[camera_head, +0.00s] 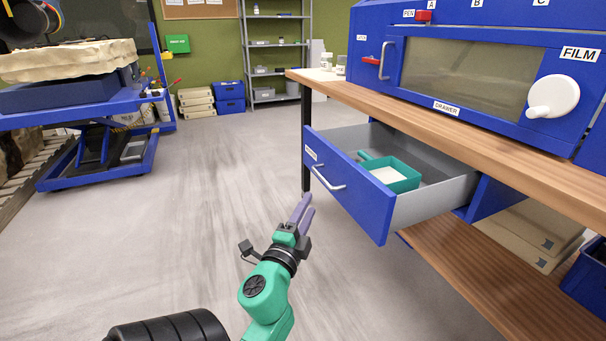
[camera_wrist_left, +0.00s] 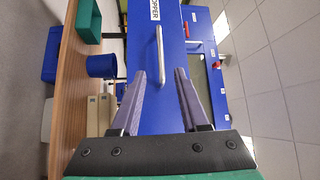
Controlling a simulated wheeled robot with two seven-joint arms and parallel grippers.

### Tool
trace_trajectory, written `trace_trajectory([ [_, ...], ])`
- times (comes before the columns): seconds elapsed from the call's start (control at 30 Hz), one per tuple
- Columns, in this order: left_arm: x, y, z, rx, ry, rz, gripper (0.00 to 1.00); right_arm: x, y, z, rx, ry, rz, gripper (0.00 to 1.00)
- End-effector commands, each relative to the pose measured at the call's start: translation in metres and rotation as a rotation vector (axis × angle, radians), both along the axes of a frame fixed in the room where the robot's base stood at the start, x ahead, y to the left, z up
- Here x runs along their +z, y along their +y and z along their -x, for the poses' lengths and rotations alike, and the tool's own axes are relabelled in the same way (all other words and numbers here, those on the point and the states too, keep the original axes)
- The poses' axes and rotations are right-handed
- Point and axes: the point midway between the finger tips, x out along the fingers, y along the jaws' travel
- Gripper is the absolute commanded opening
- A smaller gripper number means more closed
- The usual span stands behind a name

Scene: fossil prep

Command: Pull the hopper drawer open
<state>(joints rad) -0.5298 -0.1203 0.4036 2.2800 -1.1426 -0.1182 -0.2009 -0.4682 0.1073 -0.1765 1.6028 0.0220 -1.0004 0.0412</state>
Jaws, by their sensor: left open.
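The hopper drawer (camera_head: 360,205) under the bench stands pulled out. Its blue front carries a silver bar handle (camera_head: 328,179). Inside lies a teal open box (camera_head: 405,184) with pale content. My left gripper (camera_head: 305,212) is open and empty, in front of and below the handle, apart from it. In the left wrist view the drawer front (camera_wrist_left: 172,85) with its HOPPER label fills the middle. There the handle (camera_wrist_left: 160,55) lies ahead, in line with the gap between the fingers of the left gripper (camera_wrist_left: 160,78). My right gripper is not in view.
The wooden bench top (camera_head: 440,125) carries a blue cabinet (camera_head: 375,75) with a window and white knob. A lower shelf (camera_head: 500,295) holds flat boxes. A blue lift table (camera_head: 95,105) with a pale slab stands left. The floor between is clear.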

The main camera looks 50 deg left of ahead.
Motion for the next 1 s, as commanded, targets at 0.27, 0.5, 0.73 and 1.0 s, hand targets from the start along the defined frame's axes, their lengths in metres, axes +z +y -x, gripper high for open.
trace_trajectory([
  [0.27, -0.006, -0.014, 0.024, 0.0, 0.001, 0.0, 0.45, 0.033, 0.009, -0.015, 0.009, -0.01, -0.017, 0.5],
  [0.5, -0.004, -0.014, 0.025, -0.001, 0.0, 0.0, 0.45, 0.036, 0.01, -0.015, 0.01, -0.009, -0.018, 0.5],
  [0.73, -0.004, -0.014, 0.024, -0.001, 0.0, 0.0, 0.45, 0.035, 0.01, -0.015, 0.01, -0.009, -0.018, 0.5],
  [1.0, -0.059, -0.008, 0.011, 0.022, 0.02, 0.26, 0.45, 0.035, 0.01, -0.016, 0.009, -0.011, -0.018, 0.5],
])
